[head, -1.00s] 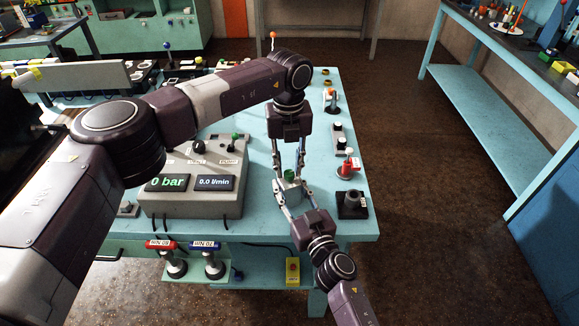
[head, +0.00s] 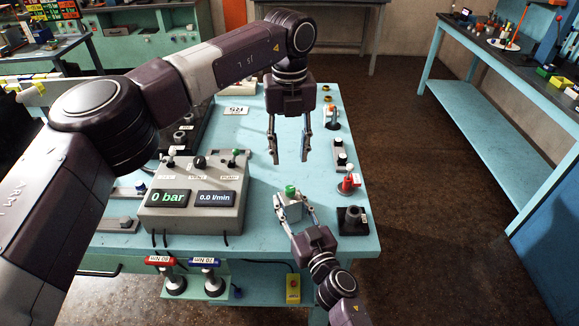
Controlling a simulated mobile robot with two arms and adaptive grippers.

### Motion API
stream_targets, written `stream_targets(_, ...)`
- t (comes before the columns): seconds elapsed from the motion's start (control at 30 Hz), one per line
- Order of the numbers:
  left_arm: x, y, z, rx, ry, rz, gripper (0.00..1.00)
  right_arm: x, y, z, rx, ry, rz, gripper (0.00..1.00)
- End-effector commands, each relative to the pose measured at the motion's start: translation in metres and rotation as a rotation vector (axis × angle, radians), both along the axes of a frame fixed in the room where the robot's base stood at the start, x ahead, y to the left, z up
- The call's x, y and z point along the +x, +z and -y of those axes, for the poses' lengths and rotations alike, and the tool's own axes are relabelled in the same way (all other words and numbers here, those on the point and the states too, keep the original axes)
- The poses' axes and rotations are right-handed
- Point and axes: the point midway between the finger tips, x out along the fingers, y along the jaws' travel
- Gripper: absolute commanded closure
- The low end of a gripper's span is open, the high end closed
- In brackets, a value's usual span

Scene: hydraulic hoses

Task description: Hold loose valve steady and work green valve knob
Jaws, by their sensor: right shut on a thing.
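The loose valve (head: 295,210) is a small grey block on the light blue bench. Its green knob (head: 291,191) sits on top. My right gripper (head: 294,207) comes from the front and is shut on the valve body, one finger on each side. My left gripper (head: 290,158) hangs above and behind the valve, fingers pointing down and spread apart. It is open and empty, clear of the green knob.
A grey control box (head: 193,205) reading 0 bar and 0.0 l/min stands to the left. A red-handled fitting (head: 349,183) and a black fitting (head: 352,220) stand along the right edge of the bench (head: 262,255). Bare bench lies around the valve.

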Motion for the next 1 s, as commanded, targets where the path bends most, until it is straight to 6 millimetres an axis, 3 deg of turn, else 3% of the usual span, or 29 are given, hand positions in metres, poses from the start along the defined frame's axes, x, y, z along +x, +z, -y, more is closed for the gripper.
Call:
stream_targets(0.13,-0.0001,0.013,0.0002,0.0,0.0,0.0,0.63,0.0002,0.0002,0.0006,0.0,-0.001,0.0,1.0)
stream_targets(0.43,-0.0002,0.0158,0.0,0.0,0.0,0.0,0.63,0.0003,0.0005,0.0004,0.0,-0.001,0.001,1.0)
stream_targets(0.47,-0.0002,0.0157,0.0,0.0,0.0,0.0,0.63,0.0003,0.0005,0.0004,0.0,-0.001,0.001,0.63)
stream_targets(0.6,-0.0002,0.0155,0.0,0.0,0.0,0.0,0.63,0.0002,0.0005,0.0003,0.0,-0.001,0.001,0.47)
stream_targets(1.0,-0.0001,0.0153,-0.0002,0.0,0.001,0.0,0.63,-0.0052,-0.0008,0.0029,-0.002,-0.001,0.0,0.44)
